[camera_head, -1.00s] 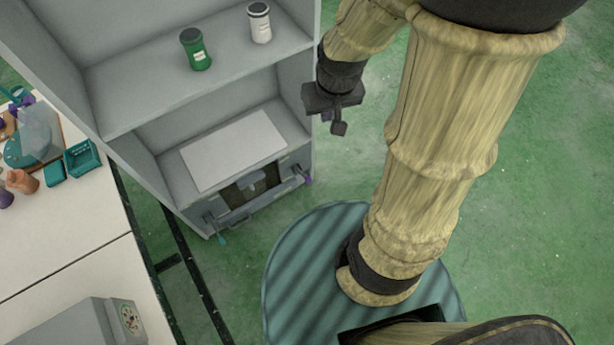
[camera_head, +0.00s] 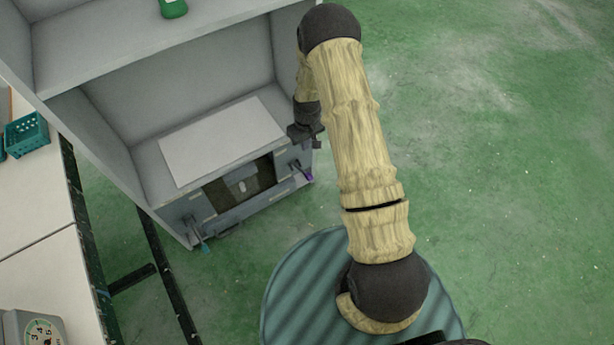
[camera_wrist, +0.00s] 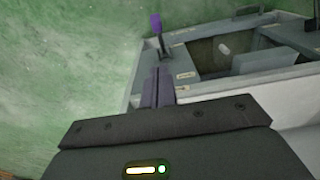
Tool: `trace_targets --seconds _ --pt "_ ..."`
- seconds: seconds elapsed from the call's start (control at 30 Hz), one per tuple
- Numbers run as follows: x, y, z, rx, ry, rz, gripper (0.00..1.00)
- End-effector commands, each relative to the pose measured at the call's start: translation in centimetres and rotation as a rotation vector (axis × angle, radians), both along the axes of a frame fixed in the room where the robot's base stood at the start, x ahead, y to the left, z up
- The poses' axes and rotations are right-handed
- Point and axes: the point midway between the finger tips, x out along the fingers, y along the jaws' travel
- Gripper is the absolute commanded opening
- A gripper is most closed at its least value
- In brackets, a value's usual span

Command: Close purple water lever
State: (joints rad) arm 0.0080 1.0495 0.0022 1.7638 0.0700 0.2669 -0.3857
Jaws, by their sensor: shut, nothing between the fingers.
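The purple water lever (camera_head: 308,177) sticks out from the front right corner of the grey cabinet's lower unit. It also shows in the wrist view (camera_wrist: 155,24), with a purple tip on a dark stem, beyond the fingertips. My gripper (camera_head: 312,143) is just above the lever, by the cabinet's right edge. In the wrist view my gripper (camera_wrist: 158,72) has its fingers together, with nothing between them. The fingertips point towards the lever's base; whether they touch it I cannot tell.
A dark recess (camera_head: 240,187) with a small pale object lies between the levers. A green jar (camera_head: 173,8) stands on the upper shelf. The green floor to the right is clear.

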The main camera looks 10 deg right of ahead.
Motion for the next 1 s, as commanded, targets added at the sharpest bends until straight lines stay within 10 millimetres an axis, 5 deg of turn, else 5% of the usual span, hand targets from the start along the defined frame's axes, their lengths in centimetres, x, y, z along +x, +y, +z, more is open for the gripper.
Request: trace_targets --seconds 0.47,1.0 --pt "0.1 0.0 -1.0 0.000 0.002 0.003 0.00" --pt "0.6 0.2 -9.6 0.000 0.002 0.003 0.00"
